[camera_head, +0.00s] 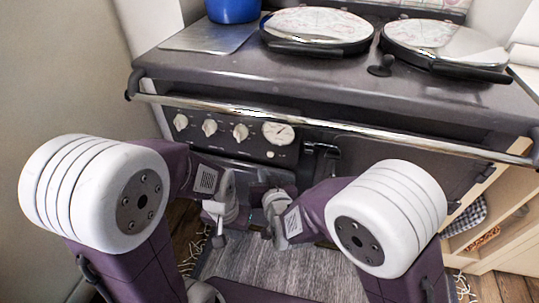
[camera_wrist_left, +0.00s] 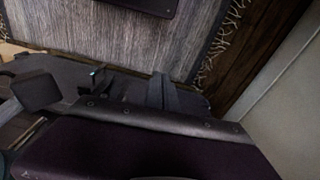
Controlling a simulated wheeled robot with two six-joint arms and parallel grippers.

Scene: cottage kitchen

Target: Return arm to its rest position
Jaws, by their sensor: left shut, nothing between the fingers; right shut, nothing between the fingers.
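My left arm comes in from the left in the head view, bent at a white ringed joint, and its gripper (camera_head: 219,236) hangs low in front of the stove. This gripper is shut and empty. My right arm comes in from the right, bent in much the same way. Its gripper (camera_head: 266,232) is shut and empty, just right of the left one with a small gap between them. The left wrist view is dark and looks down past my own purple body; the fingertips are hard to make out there.
A dark stove (camera_head: 330,88) with a chrome front rail (camera_head: 330,123) stands just beyond both arms. Two round lids (camera_head: 318,28) and a blue pot (camera_head: 233,10) are on top. A grey fringed rug (camera_head: 267,263) covers the floor. A wooden shelf unit (camera_head: 515,235) stands at right.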

